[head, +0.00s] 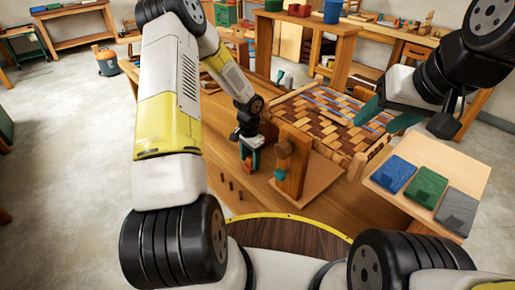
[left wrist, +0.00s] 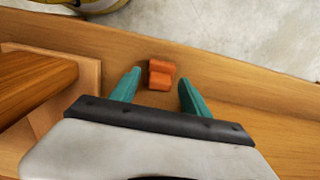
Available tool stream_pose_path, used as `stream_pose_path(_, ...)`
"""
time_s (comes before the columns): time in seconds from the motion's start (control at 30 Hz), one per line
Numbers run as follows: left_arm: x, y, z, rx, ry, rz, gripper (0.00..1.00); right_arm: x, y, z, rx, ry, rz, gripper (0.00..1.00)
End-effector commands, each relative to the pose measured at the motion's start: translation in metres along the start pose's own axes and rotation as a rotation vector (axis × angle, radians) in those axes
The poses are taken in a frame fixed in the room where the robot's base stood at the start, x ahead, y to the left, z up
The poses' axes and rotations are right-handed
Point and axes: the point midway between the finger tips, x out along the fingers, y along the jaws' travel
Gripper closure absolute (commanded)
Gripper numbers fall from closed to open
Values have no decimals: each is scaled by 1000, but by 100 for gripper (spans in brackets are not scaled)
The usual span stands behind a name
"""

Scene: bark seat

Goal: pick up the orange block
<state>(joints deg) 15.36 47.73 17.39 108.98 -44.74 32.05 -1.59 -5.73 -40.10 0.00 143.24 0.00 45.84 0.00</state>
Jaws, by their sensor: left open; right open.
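The orange block (left wrist: 160,75) lies on the wooden bench top in the left wrist view. It is a small stepped block, seen ahead of and between the teal fingertips of my left gripper (left wrist: 159,80). The fingers are open, with a gap on both sides of the block. In the head view my left gripper (head: 250,158) points down at the bench beside an upright wooden post, and the block is mostly hidden there by the fingers. My right gripper (head: 388,113) is open and empty above the right side of the woven seat.
The wooden post (head: 292,165) on its board stands just right of my left gripper. The woven seat (head: 335,115) lies behind it. Small pegs (head: 225,182) stand at the bench's front left.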

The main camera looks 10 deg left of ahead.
Motion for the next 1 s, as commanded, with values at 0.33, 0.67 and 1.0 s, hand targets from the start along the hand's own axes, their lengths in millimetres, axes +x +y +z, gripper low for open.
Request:
stream_pose_path(0.33,0,0,0,0,0,0,91,0,0,0,0,0,0,47)
stream_pose_path(0.67,-1,0,0,0,0,0,100,0,0,0,0,0,0,47)
stream_pose_path(1.0,-29,-1,0,0,2,-2,100,0,0,0,0,0,0,47)
